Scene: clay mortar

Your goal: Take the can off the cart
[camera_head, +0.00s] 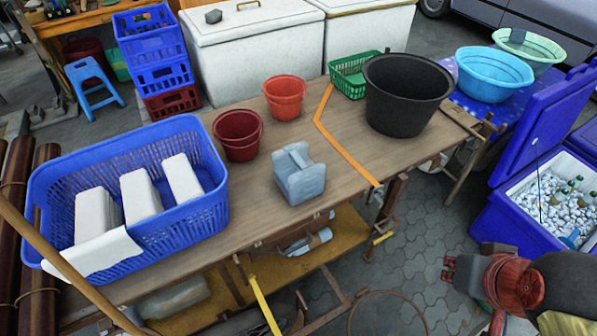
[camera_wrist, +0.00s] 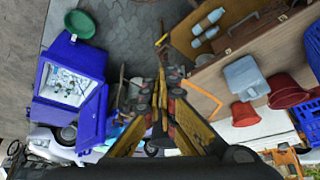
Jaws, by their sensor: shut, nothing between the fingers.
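The can also shows in the wrist view (camera_wrist: 246,77), at the right. My gripper (camera_wrist: 161,82) shows in the wrist view with its yellow and black fingers together and nothing between them. It is apart from the can, which lies to its right in that view. In the head view my arm is at the lower right, beside the cart; the fingertips are hard to make out there.
A blue basket (camera_head: 205,215) with white blocks, a dark red bucket (camera_head: 238,138), an orange-red bucket (camera_head: 285,98), a green basket (camera_head: 347,82) and a black tub (camera_head: 402,105) stand on the cart. An open blue cooler (camera_head: 510,205) stands at the right.

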